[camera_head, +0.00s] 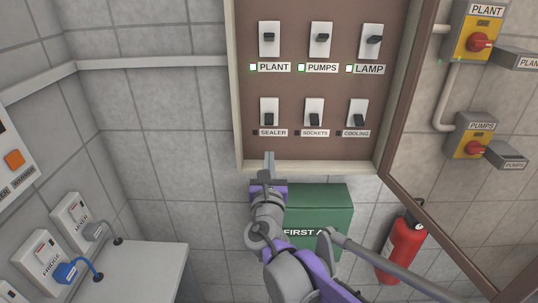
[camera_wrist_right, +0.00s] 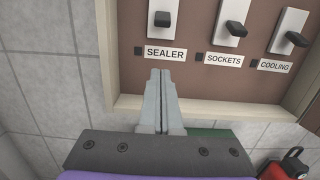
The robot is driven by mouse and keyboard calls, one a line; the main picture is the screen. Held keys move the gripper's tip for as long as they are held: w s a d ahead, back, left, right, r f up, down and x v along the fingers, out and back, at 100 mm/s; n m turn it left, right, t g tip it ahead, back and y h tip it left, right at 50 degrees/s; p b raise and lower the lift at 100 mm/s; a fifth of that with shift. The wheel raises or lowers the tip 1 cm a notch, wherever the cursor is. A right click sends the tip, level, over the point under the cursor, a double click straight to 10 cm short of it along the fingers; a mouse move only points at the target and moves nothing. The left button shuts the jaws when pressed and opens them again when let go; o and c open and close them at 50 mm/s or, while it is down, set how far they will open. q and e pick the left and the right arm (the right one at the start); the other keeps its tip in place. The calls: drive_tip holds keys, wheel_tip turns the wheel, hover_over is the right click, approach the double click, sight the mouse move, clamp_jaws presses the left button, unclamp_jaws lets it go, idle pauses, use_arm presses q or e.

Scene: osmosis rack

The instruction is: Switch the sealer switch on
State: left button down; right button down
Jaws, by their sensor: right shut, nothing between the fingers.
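The sealer switch (camera_head: 269,113) is a white plate with a dark lever, at the left of the lower row in the brown panel. Its lever points down, and the small lamp beside its label is dark. In the right wrist view the sealer switch (camera_wrist_right: 162,19) is at the top, above its label. My right gripper (camera_head: 269,156) is shut and empty, just below the sealer label in the picture. In the right wrist view its fingertips (camera_wrist_right: 160,73) are together below the label, apart from the lever. My left gripper is not in view.
The sockets (camera_head: 313,112) and cooling (camera_head: 357,114) switches stand to the right, levers down. The upper switches have lit lamps. The panel frame has a raised lower edge (camera_head: 310,167). An open door (camera_head: 408,130) stands at right. A green first aid box (camera_head: 325,205) is below.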

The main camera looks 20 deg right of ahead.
sight(269, 120)
drive_tip(key=x, duration=0.7)
drive_tip(key=shift+w+d+p, duration=0.1)
drive_tip(key=shift+w+p, duration=0.1)
drive_tip(key=shift+p, duration=0.2)
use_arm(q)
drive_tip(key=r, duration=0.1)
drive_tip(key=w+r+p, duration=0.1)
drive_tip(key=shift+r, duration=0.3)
use_arm(e)
drive_tip(key=r, duration=0.2)
drive_tip(key=s+r, duration=0.1)
drive_tip(key=shift+s+r, duration=0.1)
drive_tip(key=shift+r, duration=0.25)
